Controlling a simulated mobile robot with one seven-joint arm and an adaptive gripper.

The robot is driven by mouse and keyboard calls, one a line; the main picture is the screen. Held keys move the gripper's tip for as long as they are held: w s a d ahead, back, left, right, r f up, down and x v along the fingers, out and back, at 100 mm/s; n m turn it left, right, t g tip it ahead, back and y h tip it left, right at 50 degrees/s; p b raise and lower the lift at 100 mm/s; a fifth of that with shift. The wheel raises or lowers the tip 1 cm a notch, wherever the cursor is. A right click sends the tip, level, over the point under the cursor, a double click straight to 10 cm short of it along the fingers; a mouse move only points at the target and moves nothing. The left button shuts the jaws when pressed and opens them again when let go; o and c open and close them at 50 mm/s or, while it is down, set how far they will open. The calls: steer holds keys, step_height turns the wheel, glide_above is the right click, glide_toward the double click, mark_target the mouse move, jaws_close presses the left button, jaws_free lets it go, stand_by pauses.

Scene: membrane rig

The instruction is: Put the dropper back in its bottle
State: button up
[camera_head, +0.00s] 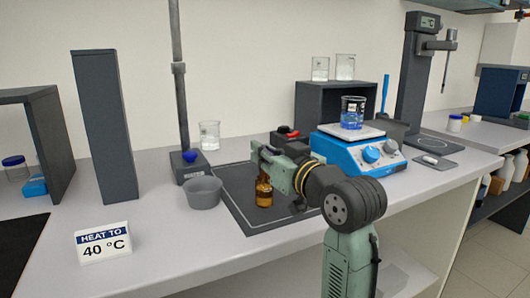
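The small amber bottle (264,191) stands upright on the dark mat (240,204), left of my wrist. My gripper (260,158) is just above the bottle's neck, with its fingers pointing left. From this angle the gripper and wrist cover the space over the bottle's mouth. I cannot make out the dropper, and I cannot tell whether the fingers hold it or how far apart they are.
A grey bowl (203,192) and a stand (181,110) are left of the mat. A blue hotplate (358,155) carrying a beaker of blue liquid (352,112) is to the right. A "HEAT TO 40 °C" sign (103,243) stands front left. The bench front between is clear.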

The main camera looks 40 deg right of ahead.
steer(key=o, duration=0.5)
steer(key=s, duration=0.4)
steer(key=s+a, duration=0.1)
steer(key=s, duration=0.7)
steer(key=shift+a, duration=0.4)
